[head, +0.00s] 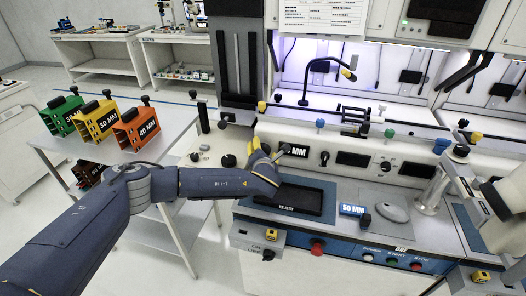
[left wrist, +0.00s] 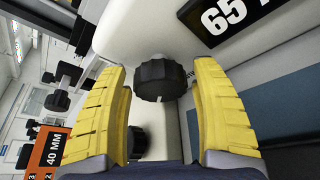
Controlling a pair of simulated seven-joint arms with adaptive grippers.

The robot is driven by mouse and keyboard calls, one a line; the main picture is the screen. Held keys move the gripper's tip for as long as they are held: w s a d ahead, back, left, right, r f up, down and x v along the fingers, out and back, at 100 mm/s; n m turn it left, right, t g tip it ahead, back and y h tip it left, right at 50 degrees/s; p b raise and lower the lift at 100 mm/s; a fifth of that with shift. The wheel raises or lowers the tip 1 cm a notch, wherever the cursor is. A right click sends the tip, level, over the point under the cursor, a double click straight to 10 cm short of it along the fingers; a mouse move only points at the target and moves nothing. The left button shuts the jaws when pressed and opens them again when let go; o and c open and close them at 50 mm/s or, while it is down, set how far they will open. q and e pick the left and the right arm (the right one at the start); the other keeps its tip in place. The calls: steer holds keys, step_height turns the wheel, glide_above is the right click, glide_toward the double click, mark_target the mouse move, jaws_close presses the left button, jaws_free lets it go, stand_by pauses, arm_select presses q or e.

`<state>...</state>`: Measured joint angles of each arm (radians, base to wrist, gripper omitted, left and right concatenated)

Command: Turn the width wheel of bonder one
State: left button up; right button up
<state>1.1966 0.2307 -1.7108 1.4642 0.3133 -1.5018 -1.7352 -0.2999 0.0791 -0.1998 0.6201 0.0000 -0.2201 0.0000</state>
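A black ribbed wheel (left wrist: 160,78) on the pale front of bonder one shows in the left wrist view, beside a black display (left wrist: 232,20) reading 65. My left gripper (left wrist: 158,70) has its two yellow fingers spread on either side of the wheel, with gaps visible. In the head view my left gripper (head: 268,152) is at the front panel, just left of the display (head: 294,151), and hides the wheel. A blue 50 MM tag (head: 352,210) sits on the bonder's lower deck.
A second black knob (head: 228,160) is left of my gripper. A dark tray (head: 287,200) lies below it. Green (head: 60,117), yellow (head: 95,122) and orange (head: 137,127) blocks stand on the side table at left.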

arm_select(q)
steer(key=c, duration=1)
steer(key=n+h, duration=0.1)
steer(key=n, duration=0.1)
steer(key=n+g+h, duration=0.1)
steer(key=n, duration=0.1)
steer(key=shift+a+f+h, duration=0.1)
steer(key=shift+h, duration=0.2)
steer(key=shift+c, duration=0.2)
steer(key=n+g+h, duration=0.1)
steer(key=n+h, duration=0.2)
steer(key=n, duration=0.1)
steer(key=shift+n, duration=0.3)
steer(key=n+h, duration=0.1)
steer(key=n, duration=0.2)
steer(key=shift+s+f+h, duration=0.1)
steer(key=shift+h, duration=0.3)
steer(key=n+h, duration=0.1)
steer(key=n, duration=0.1)
steer(key=shift+n+h, duration=0.4)
steer(key=n+t+h, duration=0.1)
steer(key=n, duration=0.2)
steer(key=shift+d, duration=0.2)
steer(key=shift+n+t+h, duration=0.4)
steer(key=shift+n+h, duration=0.1)
steer(key=shift+n, duration=0.9)
